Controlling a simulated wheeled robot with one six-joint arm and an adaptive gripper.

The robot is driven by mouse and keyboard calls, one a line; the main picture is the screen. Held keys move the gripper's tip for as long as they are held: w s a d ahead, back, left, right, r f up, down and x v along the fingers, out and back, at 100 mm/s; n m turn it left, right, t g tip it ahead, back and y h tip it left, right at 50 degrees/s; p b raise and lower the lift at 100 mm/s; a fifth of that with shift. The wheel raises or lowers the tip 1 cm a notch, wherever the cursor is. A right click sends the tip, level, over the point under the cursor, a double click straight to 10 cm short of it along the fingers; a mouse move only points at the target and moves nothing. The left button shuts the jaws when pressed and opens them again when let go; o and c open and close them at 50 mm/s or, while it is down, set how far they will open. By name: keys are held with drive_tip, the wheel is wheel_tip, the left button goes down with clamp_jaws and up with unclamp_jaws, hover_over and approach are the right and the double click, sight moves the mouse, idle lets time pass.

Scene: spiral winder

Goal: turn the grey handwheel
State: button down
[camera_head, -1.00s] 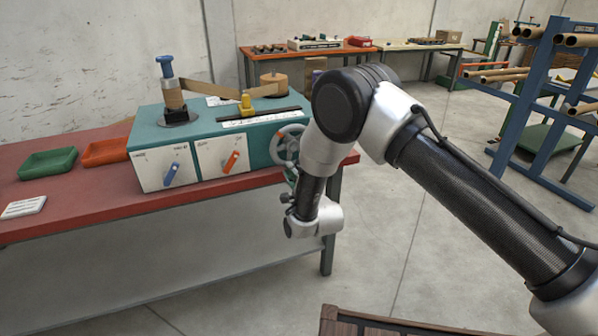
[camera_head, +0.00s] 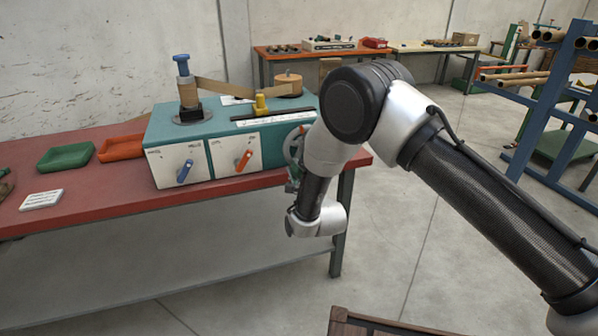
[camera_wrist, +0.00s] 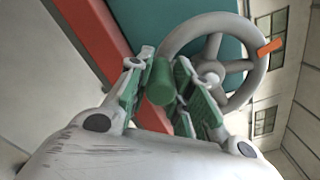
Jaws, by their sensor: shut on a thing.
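The grey handwheel (camera_head: 293,146) is on the right side of the teal winder (camera_head: 218,121); in the head view my arm hides part of it. In the wrist view the handwheel (camera_wrist: 229,65) shows its rim and spokes, with an orange mark (camera_wrist: 270,47) on the rim at right. A green handle (camera_wrist: 160,84) stands out from the wheel toward the camera. My gripper (camera_wrist: 161,66) has its two green-padded fingers on either side of this handle and is shut on it. In the head view my gripper (camera_head: 293,186) is small and partly hidden below the wheel.
The winder stands on a red-topped bench (camera_head: 90,204). Its front has a blue knob (camera_head: 185,171) and an orange knob (camera_head: 243,160). Green (camera_head: 65,157) and orange (camera_head: 121,147) trays lie at left. Open floor is right of the bench; a blue rack (camera_head: 548,110) stands farther right.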

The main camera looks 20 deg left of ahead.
drive_tip(key=c, duration=1.3)
unclamp_jaws()
drive_tip(key=shift+o, duration=0.2)
drive_tip(key=v, duration=1.2)
